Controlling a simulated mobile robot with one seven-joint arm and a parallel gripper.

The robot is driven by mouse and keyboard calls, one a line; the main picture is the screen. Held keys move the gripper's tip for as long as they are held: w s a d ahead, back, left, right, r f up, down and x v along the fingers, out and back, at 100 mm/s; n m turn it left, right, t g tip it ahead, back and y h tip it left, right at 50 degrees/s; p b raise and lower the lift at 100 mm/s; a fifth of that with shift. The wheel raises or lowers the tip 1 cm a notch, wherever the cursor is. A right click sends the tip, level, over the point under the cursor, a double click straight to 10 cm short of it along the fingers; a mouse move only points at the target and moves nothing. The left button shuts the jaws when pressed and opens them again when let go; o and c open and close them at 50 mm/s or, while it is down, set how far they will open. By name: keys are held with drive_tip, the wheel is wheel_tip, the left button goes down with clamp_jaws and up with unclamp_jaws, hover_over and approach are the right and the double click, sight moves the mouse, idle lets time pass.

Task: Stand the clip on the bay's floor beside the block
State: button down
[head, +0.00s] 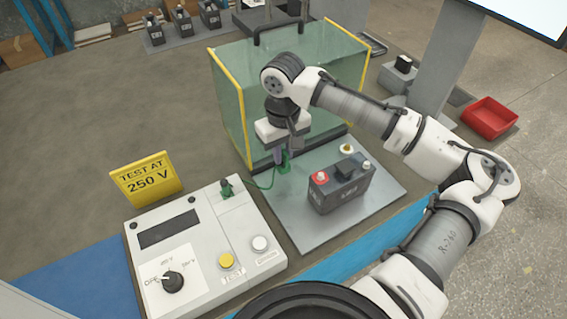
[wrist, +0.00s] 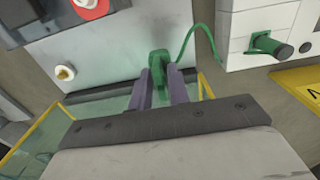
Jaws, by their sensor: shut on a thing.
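The green clip (head: 285,163) is held between the purple fingers of my gripper (head: 281,155), over the rear left part of the bay's grey floor plate (head: 310,220). The clip also shows in the wrist view (wrist: 158,64), between the fingertips (wrist: 159,82). I cannot tell whether it touches the plate. A green lead (wrist: 190,38) runs from it towards the tester. The block, a dark battery (head: 340,190) with a red-capped terminal (head: 320,178), stands on the plate to the right of the clip, apart from it. Only its corner shows in the wrist view (wrist: 35,18).
A brass stud (wrist: 64,73) rises from the plate. A glass hood (head: 235,100) with yellow edges stands behind. The white tester (head: 205,250) with its green socket (head: 227,188) and a yellow "TEST AT 250 V" sign (head: 146,178) are at left. The plate's front is clear.

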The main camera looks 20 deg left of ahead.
sight(283, 166)
drive_tip(key=shift+f, duration=2.55)
drive_tip(key=shift+f, duration=0.15)
drive_tip(key=c, duration=1.3)
unclamp_jaws()
drive_tip(key=shift+c, duration=0.2)
wheel_tip(283, 166, up, 12)
drive_tip(key=shift+r+b, duration=0.2)
drive_tip(key=shift+b, duration=0.25)
